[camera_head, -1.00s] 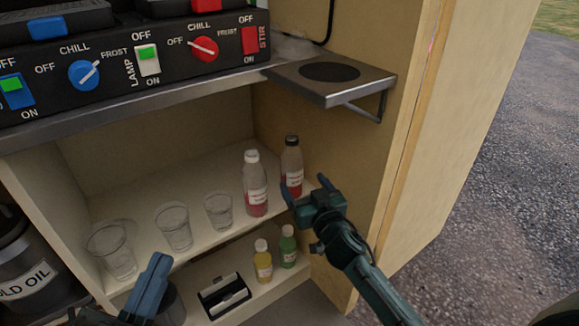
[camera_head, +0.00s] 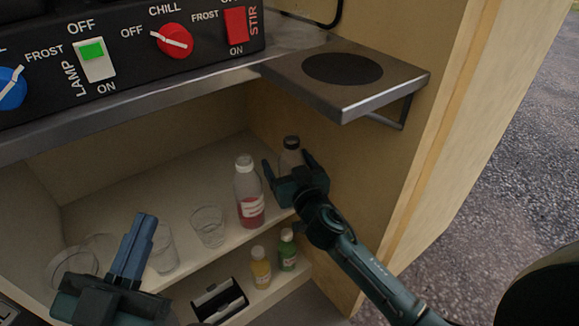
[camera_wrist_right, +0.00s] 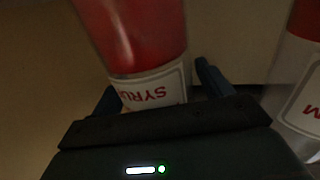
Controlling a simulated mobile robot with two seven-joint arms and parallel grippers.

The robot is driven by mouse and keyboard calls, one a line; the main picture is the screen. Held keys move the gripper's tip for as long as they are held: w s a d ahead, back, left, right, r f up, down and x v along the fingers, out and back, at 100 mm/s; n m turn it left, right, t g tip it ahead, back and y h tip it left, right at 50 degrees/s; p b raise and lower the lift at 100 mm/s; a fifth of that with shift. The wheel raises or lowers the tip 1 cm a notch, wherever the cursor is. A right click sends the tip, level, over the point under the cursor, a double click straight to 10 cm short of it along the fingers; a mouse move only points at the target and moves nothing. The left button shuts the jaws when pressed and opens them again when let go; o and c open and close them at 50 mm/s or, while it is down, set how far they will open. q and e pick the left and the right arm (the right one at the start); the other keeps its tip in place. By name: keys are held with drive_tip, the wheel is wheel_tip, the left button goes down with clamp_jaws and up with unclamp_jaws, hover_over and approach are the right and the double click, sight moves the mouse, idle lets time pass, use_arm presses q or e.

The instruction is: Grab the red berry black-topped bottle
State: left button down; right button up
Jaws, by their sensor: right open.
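The black-topped bottle (camera_head: 290,154) stands on the upper shelf at the right, beside the side panel. My right gripper (camera_head: 288,170) is in front of it and hides its lower part in the head view. In the right wrist view the bottle (camera_wrist_right: 135,35), red with a white SYRUP label, stands between the open fingers (camera_wrist_right: 158,88). I cannot tell whether either finger touches it. My left gripper (camera_head: 144,222) is at the lower left, fingers together and empty, in front of the glasses.
A white-topped red bottle (camera_head: 249,193) stands just left of the black-topped one. Clear glasses (camera_head: 208,226) stand further left. Yellow (camera_head: 260,267) and green (camera_head: 287,250) bottles are on the lower shelf. A metal bracket shelf (camera_head: 345,76) juts out above.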

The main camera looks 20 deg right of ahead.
drive_tip(key=shift+s, duration=0.1)
drive_tip(key=shift+c, duration=0.4)
drive_tip(key=c, duration=1)
drive_tip(key=shift+c, duration=0.3)
drive_tip(key=shift+r, duration=0.15)
